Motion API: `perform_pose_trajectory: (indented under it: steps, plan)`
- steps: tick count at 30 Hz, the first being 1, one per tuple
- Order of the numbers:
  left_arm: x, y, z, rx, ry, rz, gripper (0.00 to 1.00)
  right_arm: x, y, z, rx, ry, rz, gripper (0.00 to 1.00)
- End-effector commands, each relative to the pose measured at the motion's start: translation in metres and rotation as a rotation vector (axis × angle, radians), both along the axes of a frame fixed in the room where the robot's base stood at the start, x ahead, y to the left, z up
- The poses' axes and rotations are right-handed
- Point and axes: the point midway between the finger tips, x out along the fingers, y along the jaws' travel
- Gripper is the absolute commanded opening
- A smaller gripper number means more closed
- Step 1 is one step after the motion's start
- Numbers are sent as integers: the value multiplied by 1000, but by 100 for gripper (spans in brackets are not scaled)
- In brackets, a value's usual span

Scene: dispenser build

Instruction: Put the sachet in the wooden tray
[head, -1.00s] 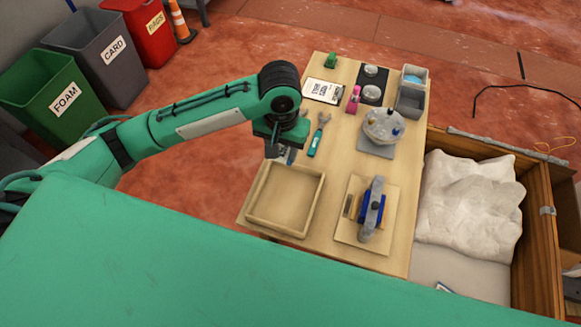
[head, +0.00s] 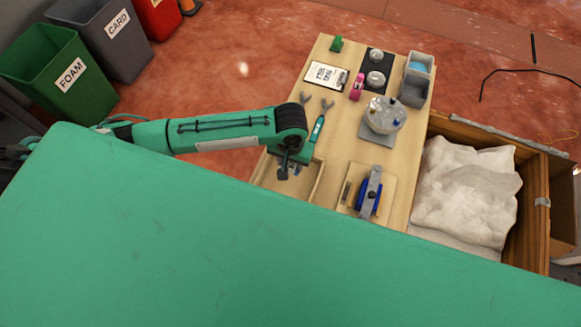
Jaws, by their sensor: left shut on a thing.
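The wooden tray (head: 318,183) lies at the near left of the table. Its front part is hidden behind my green body. My left gripper (head: 284,174) points down over the tray's inside, with the arm coming in from the left. It is shut on a small blue and pale thing (head: 297,169), which looks like the sachet, mostly hidden by the gripper. I cannot tell whether it touches the tray floor. My right gripper is not in view.
Right of the tray is a board with a blue and grey clamp-like device (head: 370,192). A wooden crate (head: 535,215) stands at right.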

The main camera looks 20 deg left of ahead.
Motion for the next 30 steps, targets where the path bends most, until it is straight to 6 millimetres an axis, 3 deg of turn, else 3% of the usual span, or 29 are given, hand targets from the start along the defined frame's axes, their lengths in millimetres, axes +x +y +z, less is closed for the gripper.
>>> perform_pose_trajectory:
  steps: [14,26,27,30]
  plan:
    - [0,0,-49,1,1,0,18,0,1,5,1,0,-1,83]
    - [0,0,-55,-1,0,0,18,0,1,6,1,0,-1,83]
    - [0,0,-55,-1,-1,0,49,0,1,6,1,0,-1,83]
    - [0,0,-55,-1,-1,0,63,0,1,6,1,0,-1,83]
